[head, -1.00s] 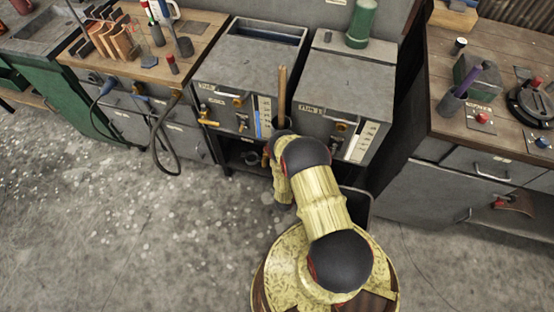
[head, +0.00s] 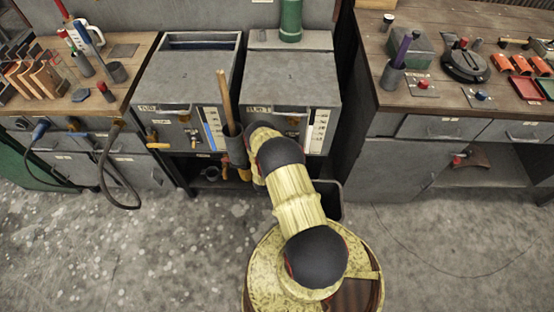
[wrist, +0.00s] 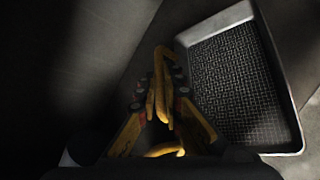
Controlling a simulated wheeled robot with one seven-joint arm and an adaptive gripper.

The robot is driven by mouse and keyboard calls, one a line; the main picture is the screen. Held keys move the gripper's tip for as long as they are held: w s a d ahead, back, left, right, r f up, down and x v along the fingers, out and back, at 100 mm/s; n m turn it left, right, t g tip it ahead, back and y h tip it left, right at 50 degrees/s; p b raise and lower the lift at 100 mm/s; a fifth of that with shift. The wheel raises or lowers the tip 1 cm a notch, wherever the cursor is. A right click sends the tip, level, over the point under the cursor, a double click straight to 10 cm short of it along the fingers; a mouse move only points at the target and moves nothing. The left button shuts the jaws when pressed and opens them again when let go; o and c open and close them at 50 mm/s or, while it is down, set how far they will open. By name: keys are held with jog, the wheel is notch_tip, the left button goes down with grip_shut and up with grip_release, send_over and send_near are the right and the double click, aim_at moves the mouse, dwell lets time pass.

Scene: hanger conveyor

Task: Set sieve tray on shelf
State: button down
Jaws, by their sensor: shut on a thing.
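In the wrist view the sieve tray (wrist: 236,85) is a shallow grey tray with a pale raised rim and a dark mesh floor. It lies tilted at the right. My gripper (wrist: 164,85), with yellow fingers, is shut at the tray's left wall. The exact contact is dark and partly hidden. In the head view my arm hides the fingertips. A grey-rimmed open thing shows right of my arm; I cannot tell whether it is the tray. A dark shelf (head: 208,184) is under the two grey tanks and holds small items.
The left tank (head: 188,85) and right tank (head: 290,85) have front valves and gauges. A wooden-handled tool (head: 224,100) stands upright before them. Workbenches flank the tanks. A hose (head: 105,190) hangs at left. The concrete floor at lower left is clear.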

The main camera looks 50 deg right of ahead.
jog(key=b+x, duration=0.2)
jog(key=x, duration=0.1)
jog(key=f+b+x, duration=0.1)
jog(key=x, duration=0.1)
jog(key=shift+a, duration=0.15)
dwell(0.3)
jog(key=c, duration=1.9)
grip_release()
